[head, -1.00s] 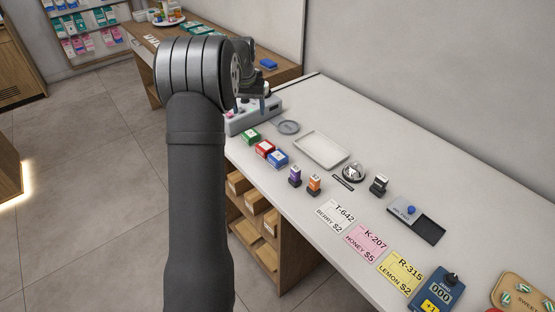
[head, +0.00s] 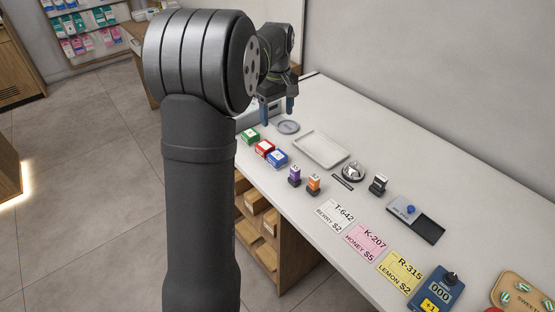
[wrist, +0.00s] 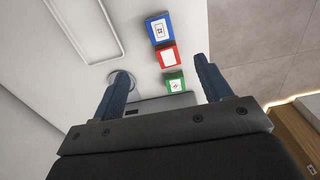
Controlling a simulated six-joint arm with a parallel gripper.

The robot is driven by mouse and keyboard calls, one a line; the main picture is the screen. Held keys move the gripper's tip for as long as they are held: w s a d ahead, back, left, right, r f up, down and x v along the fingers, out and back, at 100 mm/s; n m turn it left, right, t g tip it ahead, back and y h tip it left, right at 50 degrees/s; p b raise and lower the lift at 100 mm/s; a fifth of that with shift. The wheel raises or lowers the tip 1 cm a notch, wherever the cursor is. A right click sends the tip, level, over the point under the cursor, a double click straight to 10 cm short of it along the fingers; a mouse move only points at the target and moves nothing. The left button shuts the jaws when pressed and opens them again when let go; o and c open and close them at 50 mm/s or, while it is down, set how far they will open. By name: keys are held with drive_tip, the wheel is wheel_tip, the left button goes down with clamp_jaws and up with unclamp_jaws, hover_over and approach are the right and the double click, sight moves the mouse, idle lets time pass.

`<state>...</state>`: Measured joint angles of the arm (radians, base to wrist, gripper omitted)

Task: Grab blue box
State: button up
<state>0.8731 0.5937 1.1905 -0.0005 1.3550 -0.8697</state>
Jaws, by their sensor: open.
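The blue box (head: 277,158) lies on the white counter near its left edge, at the near end of a short row with a red box (head: 264,149) and a green box (head: 249,136). In the wrist view the blue box (wrist: 159,28) is at the top, beyond the red box (wrist: 167,55) and the green box (wrist: 175,83). My gripper (head: 278,109) is above the far part of the counter, apart from the boxes. In the wrist view its two blue fingers (wrist: 162,75) are spread wide with nothing held between them.
A white tray (head: 321,150) and a grey round dish (head: 288,127) lie beside the boxes. Purple (head: 295,175) and orange (head: 314,183) stamps stand nearer. A bell (head: 353,172), price cards (head: 335,215) and a blue counter device (head: 436,290) are farther right. The counter's back stretch is clear.

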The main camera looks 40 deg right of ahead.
sight(277, 155)
wheel_tip(277, 155, down, 17)
drive_tip(key=shift+s+f, duration=0.1)
drive_tip(key=shift+f, duration=0.05)
drive_tip(key=c, duration=1.1)
